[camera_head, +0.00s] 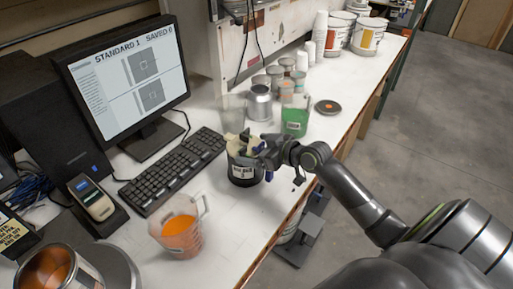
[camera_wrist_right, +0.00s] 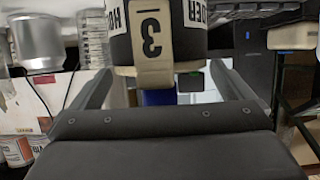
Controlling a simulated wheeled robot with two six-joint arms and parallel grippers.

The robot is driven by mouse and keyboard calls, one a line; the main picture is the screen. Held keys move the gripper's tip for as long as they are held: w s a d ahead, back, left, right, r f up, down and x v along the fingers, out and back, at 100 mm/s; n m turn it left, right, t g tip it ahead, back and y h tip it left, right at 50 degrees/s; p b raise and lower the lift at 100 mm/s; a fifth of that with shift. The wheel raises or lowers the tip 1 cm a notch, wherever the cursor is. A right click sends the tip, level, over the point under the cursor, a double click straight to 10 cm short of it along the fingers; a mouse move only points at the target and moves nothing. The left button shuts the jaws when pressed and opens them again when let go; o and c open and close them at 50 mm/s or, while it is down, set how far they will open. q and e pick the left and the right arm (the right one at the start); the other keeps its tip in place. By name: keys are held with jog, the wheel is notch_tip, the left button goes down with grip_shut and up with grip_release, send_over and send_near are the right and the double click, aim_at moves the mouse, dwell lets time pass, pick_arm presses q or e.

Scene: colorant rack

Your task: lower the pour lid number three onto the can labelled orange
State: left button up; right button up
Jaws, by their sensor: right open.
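The black holder (camera_head: 244,176) with a white label stands on the bench right of the keyboard. A pale tan piece (camera_head: 236,147) shows at its top, partly hidden by my right gripper. In the wrist view a tan strap marked 3 (camera_wrist_right: 152,45) hangs over the black holder (camera_wrist_right: 118,46), with a blue part (camera_wrist_right: 158,97) below it. My right gripper (camera_head: 262,155) is at the upper right side of the holder. Its open fingers (camera_wrist_right: 168,92) lie either side of the strap's lower end; contact cannot be told. Small cans (camera_head: 287,88) stand behind; I cannot read which is labelled orange. My left gripper is not in view.
A silver can (camera_head: 259,104), a green-filled jug (camera_head: 295,121) and a dark disc (camera_head: 328,107) are behind the holder. An orange-filled jug (camera_head: 180,229) stands in front, left of the bench edge. The keyboard (camera_head: 172,171) is to the left. Large buckets (camera_head: 368,38) stand at the back.

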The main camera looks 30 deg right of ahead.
jog(key=shift+c, duration=0.4)
jog(key=c, duration=0.5)
jog(key=shift+c, duration=0.2)
jog(key=shift+r, duration=0.2)
jog(key=shift+r+p, duration=0.3)
jog(key=shift+p, duration=0.15)
